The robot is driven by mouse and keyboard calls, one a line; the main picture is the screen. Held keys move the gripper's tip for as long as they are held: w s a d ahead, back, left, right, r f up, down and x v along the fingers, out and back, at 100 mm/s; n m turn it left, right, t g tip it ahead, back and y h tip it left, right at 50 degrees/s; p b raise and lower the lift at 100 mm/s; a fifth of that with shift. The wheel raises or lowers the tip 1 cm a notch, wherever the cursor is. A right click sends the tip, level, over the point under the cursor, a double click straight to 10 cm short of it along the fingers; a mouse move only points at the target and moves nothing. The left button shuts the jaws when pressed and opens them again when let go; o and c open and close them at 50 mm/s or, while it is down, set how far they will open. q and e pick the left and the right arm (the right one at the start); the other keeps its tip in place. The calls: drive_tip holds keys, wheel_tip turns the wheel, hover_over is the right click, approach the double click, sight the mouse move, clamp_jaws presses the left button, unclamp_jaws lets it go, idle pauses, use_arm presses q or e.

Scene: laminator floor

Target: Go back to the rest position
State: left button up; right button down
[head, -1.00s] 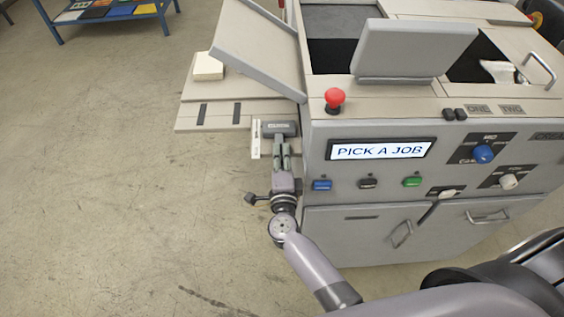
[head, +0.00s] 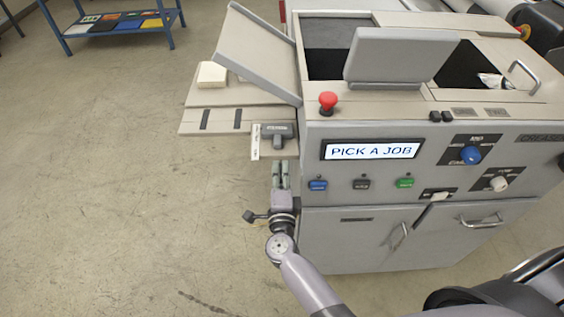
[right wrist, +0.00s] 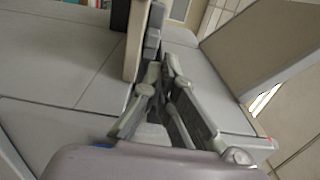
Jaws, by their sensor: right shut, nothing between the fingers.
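My right gripper (head: 280,165) is in front of the left end of the machine, just below the dark grey clamp handle (head: 279,132) on the side table's edge. Its two fingers are together with nothing between them. In the right wrist view the gripper (right wrist: 165,72) points along grey panels, with the fingers close together near the table's edge. My right arm comes up from the bottom of the head view. My left gripper is in neither view.
The machine (head: 420,240) fills the right side, with a lit screen (head: 371,150) reading "PICK A JOB" and a red stop button (head: 328,102). The side table (head: 215,121) carries a cream block (head: 212,74). A blue rack (head: 120,24) stands far left. Floor on the left is clear.

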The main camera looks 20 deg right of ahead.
drive_tip(key=v, duration=0.7)
drive_tip(key=s+a+f+n+g+y+b, duration=0.15)
drive_tip(key=s+f+n, duration=0.3)
drive_tip(key=f, duration=0.65)
drive_tip(key=s+a+f+n+g+y+b, duration=0.1)
drive_tip(key=s+f+n+g+y, duration=0.2)
drive_tip(key=f+n, duration=0.55)
drive_tip(key=s+a+f+n+g+y+b, duration=0.1)
drive_tip(key=s+f+n+g+y, duration=0.15)
drive_tip(key=f, duration=1.05)
use_arm(q)
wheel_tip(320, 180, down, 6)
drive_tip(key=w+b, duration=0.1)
drive_tip(key=b, duration=0.2)
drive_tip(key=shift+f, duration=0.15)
use_arm(e)
drive_tip(key=s+d+f+n+g, duration=0.2)
drive_tip(key=s+f, duration=0.4)
drive_tip(key=s, duration=0.3)
drive_tip(key=s+d+f+n+g+h, duration=0.1)
drive_tip(key=s+d+f+n+g, duration=0.2)
drive_tip(key=s+d+f, duration=0.4)
drive_tip(key=s+d+f+n+g+h, duration=0.1)
drive_tip(key=s+d+f+n+g, duration=0.2)
drive_tip(key=s+f, duration=0.4)
drive_tip(key=s+d+g, duration=0.1)
drive_tip(key=s+d, duration=0.1)
drive_tip(key=s, duration=0.3)
drive_tip(key=shift+s, duration=0.2)
drive_tip(key=shift+a, duration=0.1)
